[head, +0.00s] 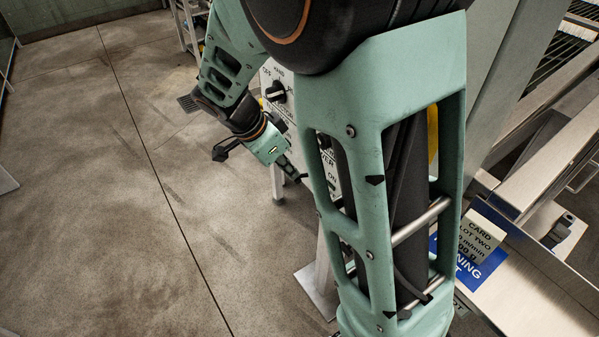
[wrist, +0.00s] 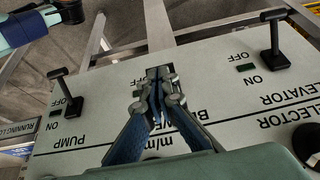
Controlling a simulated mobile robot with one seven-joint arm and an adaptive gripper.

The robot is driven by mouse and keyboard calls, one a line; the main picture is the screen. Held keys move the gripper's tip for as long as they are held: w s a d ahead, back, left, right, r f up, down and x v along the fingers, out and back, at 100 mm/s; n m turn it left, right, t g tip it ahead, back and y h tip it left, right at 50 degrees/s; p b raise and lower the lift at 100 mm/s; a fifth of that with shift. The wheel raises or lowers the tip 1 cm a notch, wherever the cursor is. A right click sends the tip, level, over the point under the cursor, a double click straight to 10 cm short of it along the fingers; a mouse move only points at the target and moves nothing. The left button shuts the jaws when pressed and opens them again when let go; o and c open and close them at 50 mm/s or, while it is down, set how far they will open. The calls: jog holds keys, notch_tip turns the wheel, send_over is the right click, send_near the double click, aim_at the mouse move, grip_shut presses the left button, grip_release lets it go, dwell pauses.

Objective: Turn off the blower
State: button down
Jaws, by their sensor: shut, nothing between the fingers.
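The control panel (wrist: 215,75) fills much of the wrist view, its lettering upside down. The blower label (wrist: 165,112) is partly hidden behind my gripper. An OFF mark (wrist: 131,83) shows to the left of the fingers. The blower's lever cannot be made out clearly; the fingers cover its place. My gripper (wrist: 160,82) is shut, with its tips over the blower's part of the panel, at or very near the switch; I cannot tell if they touch. In the head view my gripper (head: 294,172) is beside the panel (head: 328,165), partly hidden by my arm.
The pump lever (wrist: 66,92) stands to the left and the elevator lever (wrist: 272,38) to the right, each with ON and OFF marks. A black selector knob (wrist: 311,142) is at the right edge. A card (head: 478,240) stands at right. Open floor (head: 110,220) lies left.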

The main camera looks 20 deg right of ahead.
notch_tip(320, 180, down, 6)
jog(key=a+t+h+b, duration=0.2)
jog(key=h+b, duration=0.3)
jog(key=b, duration=1.2)
jog(key=shift+s+f+h, duration=0.2)
jog(key=shift+s+h, duration=0.1)
jog(key=shift+h, duration=0.1)
jog(key=shift+r, duration=0.15)
jog(key=shift+r, duration=0.65)
